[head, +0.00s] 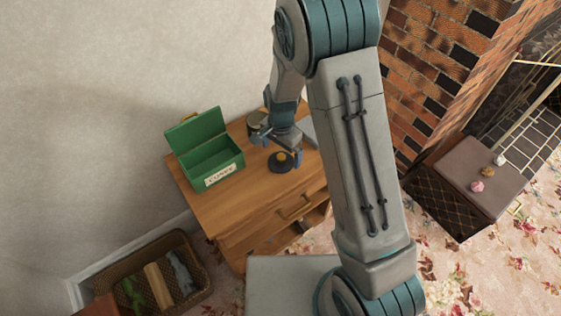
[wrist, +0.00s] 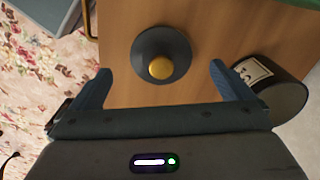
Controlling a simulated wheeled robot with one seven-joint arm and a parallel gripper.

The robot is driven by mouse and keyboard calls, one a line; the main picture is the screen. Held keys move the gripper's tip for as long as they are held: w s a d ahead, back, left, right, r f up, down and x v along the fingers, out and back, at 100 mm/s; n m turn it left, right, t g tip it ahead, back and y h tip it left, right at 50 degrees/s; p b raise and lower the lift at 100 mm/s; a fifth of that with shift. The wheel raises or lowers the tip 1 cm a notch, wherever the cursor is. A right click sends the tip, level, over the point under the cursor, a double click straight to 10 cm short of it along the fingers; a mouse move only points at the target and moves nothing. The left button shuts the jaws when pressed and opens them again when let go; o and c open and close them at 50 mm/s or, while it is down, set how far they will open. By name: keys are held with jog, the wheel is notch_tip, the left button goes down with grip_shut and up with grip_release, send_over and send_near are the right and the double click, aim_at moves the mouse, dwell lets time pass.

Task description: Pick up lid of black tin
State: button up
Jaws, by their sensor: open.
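A round black lid (head: 275,168) with a yellow knob lies on the wooden cabinet top. In the wrist view the lid (wrist: 148,42) is seen from above, apart from the tin. Its knob (wrist: 160,68) shows between the two fingertips. My gripper (head: 284,152) is open and empty, pointing down over the lid; its blue fingers (wrist: 161,72) sit on either side of the knob, with a gap on both sides. The black tin (wrist: 280,103) with a pale label stands to the right in the wrist view. In the head view the tin (head: 256,121) is partly hidden behind my gripper.
An open green box (head: 212,163) with a label stands on the wooden cabinet (head: 255,205), left of the lid. A basket (head: 200,262) with several items is on the floor at lower left. A dark chest (head: 480,165) stands by the brick fireplace (head: 440,75).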

aim_at(281, 156)
notch_tip(281, 156, down, 4)
jog(key=shift+w+r, duration=0.1)
jog(key=shift+r, duration=0.05)
jog(key=c, duration=1.1)
jog(key=shift+o, duration=0.2)
